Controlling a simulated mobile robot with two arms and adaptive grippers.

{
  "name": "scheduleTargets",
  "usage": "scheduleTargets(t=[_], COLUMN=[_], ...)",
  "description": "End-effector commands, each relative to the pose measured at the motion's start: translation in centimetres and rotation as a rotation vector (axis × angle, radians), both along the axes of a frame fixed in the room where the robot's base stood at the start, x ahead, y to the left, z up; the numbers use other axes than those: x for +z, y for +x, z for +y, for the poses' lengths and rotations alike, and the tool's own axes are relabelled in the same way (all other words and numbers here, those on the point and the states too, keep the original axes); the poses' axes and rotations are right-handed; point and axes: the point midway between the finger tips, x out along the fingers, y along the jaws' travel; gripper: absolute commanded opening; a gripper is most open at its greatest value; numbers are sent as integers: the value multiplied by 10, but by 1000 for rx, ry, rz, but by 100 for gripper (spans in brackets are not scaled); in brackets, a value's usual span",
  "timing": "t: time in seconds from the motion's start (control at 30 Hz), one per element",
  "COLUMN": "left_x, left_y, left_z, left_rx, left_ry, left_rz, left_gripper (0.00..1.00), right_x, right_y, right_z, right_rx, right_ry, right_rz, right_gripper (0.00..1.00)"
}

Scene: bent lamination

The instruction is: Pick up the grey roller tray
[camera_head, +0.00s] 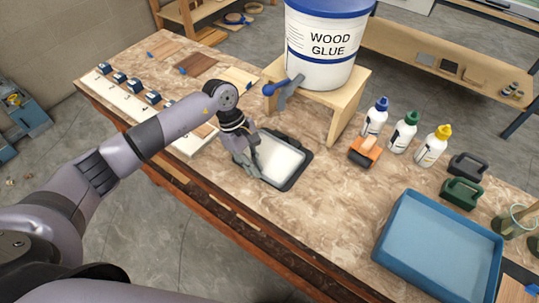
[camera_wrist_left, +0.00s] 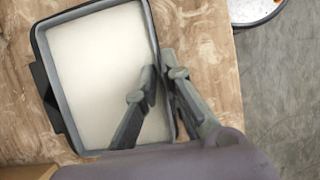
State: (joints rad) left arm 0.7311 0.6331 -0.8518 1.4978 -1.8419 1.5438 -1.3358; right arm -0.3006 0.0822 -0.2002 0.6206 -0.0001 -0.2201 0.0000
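The grey roller tray (camera_head: 297,177) has a dark rim and a pale inside, and appears to lie flat on the marbled tabletop near its front edge. It fills the left half of the left wrist view (camera_wrist_left: 63,92). My left gripper (camera_head: 248,168) is at the tray's left side in the head view. In the left wrist view my left gripper (camera_wrist_left: 163,76) has one finger inside the tray and one outside. The fingertips are close together and appear shut on the rim. The contact itself is partly hidden. My right gripper is not in view.
A wood glue bucket (camera_head: 322,45) stands on a wooden stand (camera_head: 346,101) behind the tray. Several glue bottles (camera_head: 403,132), an orange block (camera_head: 365,151) and a blue tray (camera_head: 440,250) are to the right. Sample boards (camera_head: 192,147) lie left.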

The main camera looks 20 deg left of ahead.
Motion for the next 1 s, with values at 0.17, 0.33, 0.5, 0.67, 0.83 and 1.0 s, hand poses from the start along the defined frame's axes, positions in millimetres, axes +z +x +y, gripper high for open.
scheduleTargets(t=[0.17, 0.33, 0.5, 0.67, 0.83, 1.0], left_x=[-1, -1, -1, -1, 0, 1], left_y=[0, 0, 0, 0, 0, 1], left_z=[0, 0, 0, 0, 0, 0], left_rx=[0, 0, 0, 0, -1, 0], left_ry=[1, 0, 0, 0, 0, -1], left_rz=[-1, 0, 0, 0, -1, -2], left_gripper=[8, 0, 0, 0, 0, 0], right_x=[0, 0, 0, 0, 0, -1], right_y=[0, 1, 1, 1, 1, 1], right_z=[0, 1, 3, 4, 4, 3], right_rx=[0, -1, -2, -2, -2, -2], right_ry=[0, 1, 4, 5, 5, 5], right_rz=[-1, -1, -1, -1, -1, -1], right_gripper=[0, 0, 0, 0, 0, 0])
